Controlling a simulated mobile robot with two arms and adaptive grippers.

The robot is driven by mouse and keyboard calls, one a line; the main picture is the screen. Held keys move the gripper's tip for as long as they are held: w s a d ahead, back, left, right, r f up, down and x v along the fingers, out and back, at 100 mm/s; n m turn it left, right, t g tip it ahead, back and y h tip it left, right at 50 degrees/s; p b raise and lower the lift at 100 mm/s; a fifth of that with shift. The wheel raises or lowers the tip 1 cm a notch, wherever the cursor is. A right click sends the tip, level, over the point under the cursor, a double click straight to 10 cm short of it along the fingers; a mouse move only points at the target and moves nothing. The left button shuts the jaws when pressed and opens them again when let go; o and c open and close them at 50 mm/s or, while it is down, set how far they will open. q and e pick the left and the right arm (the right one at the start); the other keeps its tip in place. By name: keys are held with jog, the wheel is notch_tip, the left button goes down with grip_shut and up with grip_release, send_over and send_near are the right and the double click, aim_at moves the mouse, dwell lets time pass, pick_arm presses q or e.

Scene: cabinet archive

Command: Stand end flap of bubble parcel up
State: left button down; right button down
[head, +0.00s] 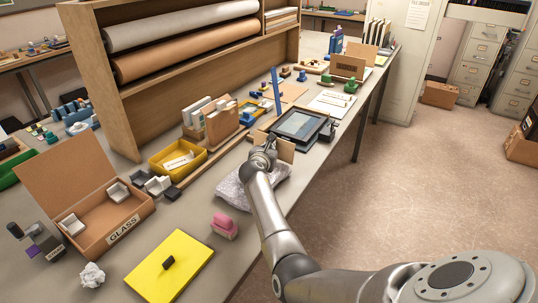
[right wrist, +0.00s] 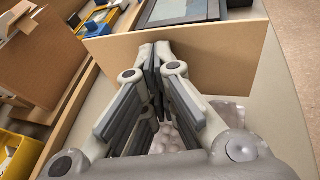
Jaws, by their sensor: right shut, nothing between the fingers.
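The bubble parcel (head: 232,190) lies on the table, wrapped in pale bubble wrap, partly hidden under my right arm. In the right wrist view bubble wrap (right wrist: 168,142) shows between my fingers. A flat brown cardboard flap (head: 286,150) stands up at the parcel's far end. In the right wrist view the flap (right wrist: 222,58) spans the picture just past my fingertips. My right gripper (head: 270,138) is shut and empty, its tips (right wrist: 155,55) close to the flap's near face; I cannot tell if they touch. My left gripper is out of view.
A tablet device (head: 298,124) lies beyond the flap. A yellow tray (head: 160,160) and a wooden strip lie left of the parcel. A pink stamp (head: 224,224), a yellow folder (head: 185,280) and an open GLASS box (head: 75,240) are nearer.

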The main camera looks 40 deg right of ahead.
jog(key=shift+s+a+r+p, duration=0.1)
jog(key=shift+s+a+p, duration=0.25)
jog(key=shift+a, duration=0.3)
jog(key=shift+s+a+f+p, duration=0.1)
jog(key=shift+a+p, duration=0.3)
jog(key=shift+a, duration=0.2)
jog(key=shift+s+a+r+p, duration=0.1)
jog(key=shift+s+a+p, duration=0.25)
jog(key=shift+a, duration=0.3)
jog(key=shift+s+a+p, duration=0.2)
jog(key=shift+a+p, duration=0.1)
jog(key=shift+a, duration=0.35)
jog(key=shift+s+a+p, duration=0.2)
jog(key=shift+a+p, duration=0.1)
jog(key=shift+a, duration=0.45)
jog(key=shift+v, duration=3.75)
